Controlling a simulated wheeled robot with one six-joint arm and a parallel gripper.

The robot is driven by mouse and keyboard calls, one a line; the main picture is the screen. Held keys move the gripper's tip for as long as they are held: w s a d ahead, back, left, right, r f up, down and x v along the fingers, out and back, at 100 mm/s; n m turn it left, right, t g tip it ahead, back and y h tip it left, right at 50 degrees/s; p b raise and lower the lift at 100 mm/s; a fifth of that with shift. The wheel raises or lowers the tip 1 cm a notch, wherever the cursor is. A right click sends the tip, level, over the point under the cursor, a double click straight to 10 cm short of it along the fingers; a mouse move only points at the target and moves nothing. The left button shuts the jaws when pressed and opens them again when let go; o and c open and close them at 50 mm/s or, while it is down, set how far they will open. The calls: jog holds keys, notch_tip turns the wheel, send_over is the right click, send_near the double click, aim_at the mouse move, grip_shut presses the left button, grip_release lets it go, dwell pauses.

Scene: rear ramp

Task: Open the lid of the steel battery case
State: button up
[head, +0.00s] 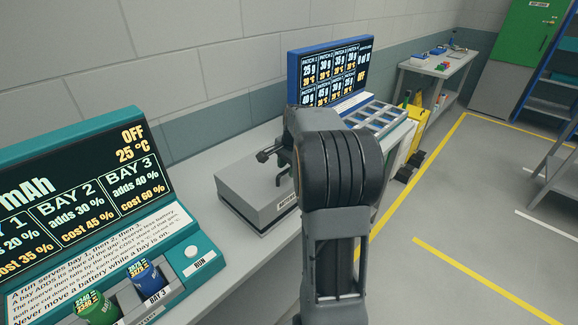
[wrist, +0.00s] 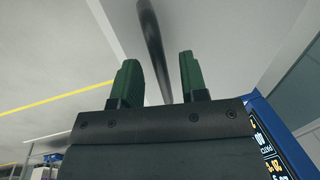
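The steel battery case (head: 245,200) is a low grey box with a label on its front, on the bench left of my arm in the head view. Its lid looks shut and flat. In the wrist view the dark bar (wrist: 152,35) runs between the two green fingers of my gripper (wrist: 160,75). The fingers are apart, with a visible gap on the right side of the bar. I cannot tell whether the left finger touches it.
A teal battery station (head: 190,250) with a green and a blue battery stands at the near left. A blue display panel (head: 330,75) and a compartment tray (head: 375,115) are behind my arm. A yellow bin (head: 415,125) stands past the bench.

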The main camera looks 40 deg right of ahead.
jog(key=shift+c, duration=0.2)
grip_shut()
dwell(0.4)
